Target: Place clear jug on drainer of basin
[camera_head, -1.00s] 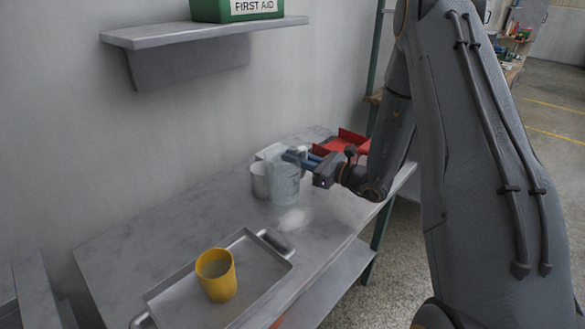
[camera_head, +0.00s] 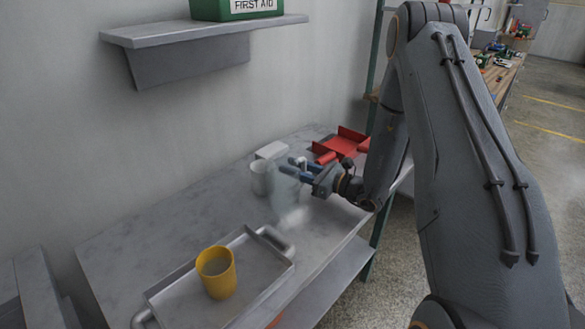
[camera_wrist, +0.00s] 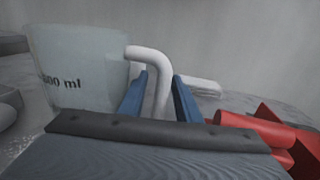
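The clear jug (camera_head: 286,190) is at the middle of the grey bench, beside a white mug. It also shows in the wrist view (camera_wrist: 82,75), with dark "ml" lettering on its side. My gripper (camera_head: 298,169) is at the jug's right side. In the wrist view, the jug's pale handle (camera_wrist: 160,78) stands between my two blue fingers (camera_wrist: 158,97), which look closed on it. Whether the jug's base is clear of the bench I cannot tell. No basin or drainer can be made out in these views.
A metal tray (camera_head: 186,291) holding a yellow cup (camera_head: 216,273) lies at the front of the bench (camera_head: 130,235). The white mug (camera_head: 259,178) and a pale box (camera_head: 271,151) stand behind the jug. A wall shelf (camera_head: 205,32) is above.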

